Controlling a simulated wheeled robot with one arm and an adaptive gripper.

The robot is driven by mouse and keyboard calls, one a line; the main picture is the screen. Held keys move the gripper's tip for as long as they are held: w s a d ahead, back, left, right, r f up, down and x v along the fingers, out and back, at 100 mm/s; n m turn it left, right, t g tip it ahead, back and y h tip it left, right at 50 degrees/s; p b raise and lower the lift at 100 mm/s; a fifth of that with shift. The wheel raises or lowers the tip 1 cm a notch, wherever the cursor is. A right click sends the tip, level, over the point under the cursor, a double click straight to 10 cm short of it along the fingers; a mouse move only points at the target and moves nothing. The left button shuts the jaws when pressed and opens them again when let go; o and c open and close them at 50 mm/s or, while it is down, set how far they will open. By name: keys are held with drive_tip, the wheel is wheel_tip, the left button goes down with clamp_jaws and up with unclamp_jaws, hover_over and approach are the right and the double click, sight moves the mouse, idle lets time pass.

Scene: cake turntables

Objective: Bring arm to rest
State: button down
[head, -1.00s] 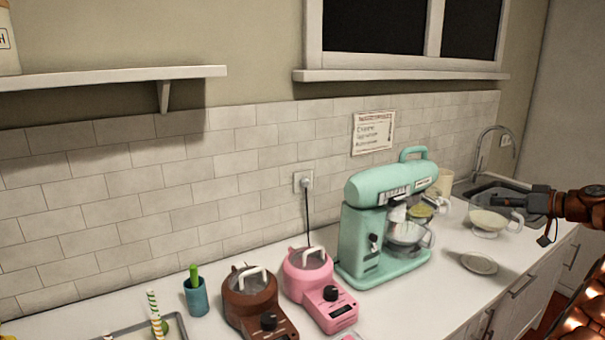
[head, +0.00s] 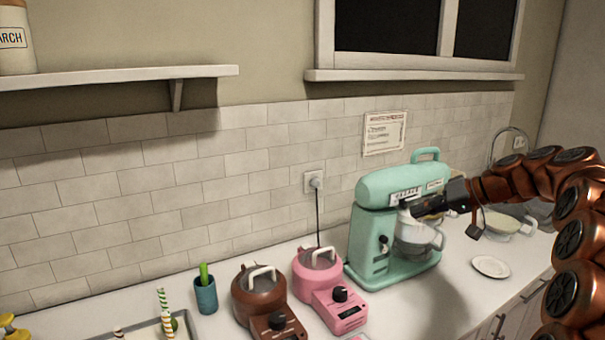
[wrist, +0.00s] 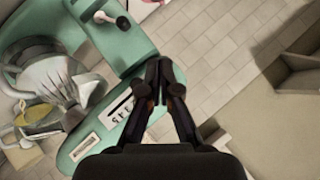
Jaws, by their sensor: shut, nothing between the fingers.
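My gripper (head: 408,208) is shut and empty. In the head view it shows in front of the mint green stand mixer (head: 372,240), near the mixer's head, with my copper-coloured arm reaching in from the right. In the wrist view the gripper's fingertips (wrist: 160,70) are together, and the mixer's green body (wrist: 120,45) lies beside and behind them. I cannot tell how close the fingers are to the mixer. The mixer's bowl (head: 418,238) is partly covered by the gripper in the head view.
On the counter stand a pink melting pot (head: 318,268), a brown one (head: 258,290) and a blue cup (head: 205,296). A small white plate (head: 491,266) lies right of the mixer. A glass bowl (head: 512,222) sits behind my arm near the sink. A shelf (head: 120,76) is at upper left.

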drive_tip(key=s+a+f+g+h, duration=0.2)
drive_tip(key=s+a+f, duration=0.1)
drive_tip(key=s+a, duration=0.55)
drive_tip(key=s+a+f+g+h, duration=0.1)
drive_tip(key=s+a+f+g, duration=0.2)
drive_tip(key=s+a, duration=0.55)
drive_tip(key=s+d+f+g+h, duration=0.1)
drive_tip(key=s+d+f+h, duration=0.1)
drive_tip(key=s, duration=0.8)
drive_tip(key=s+d+f+m+g+h, duration=0.1)
drive_tip(key=s+f, duration=0.4)
drive_tip(key=s, duration=0.5)
drive_tip(key=s+d+f+h, duration=0.3)
drive_tip(key=s+d+f, duration=0.1)
drive_tip(key=s, duration=0.6)
drive_tip(key=shift+s+g, duration=0.2)
drive_tip(key=shift+g, duration=0.2)
drive_tip(key=shift+a, duration=0.2)
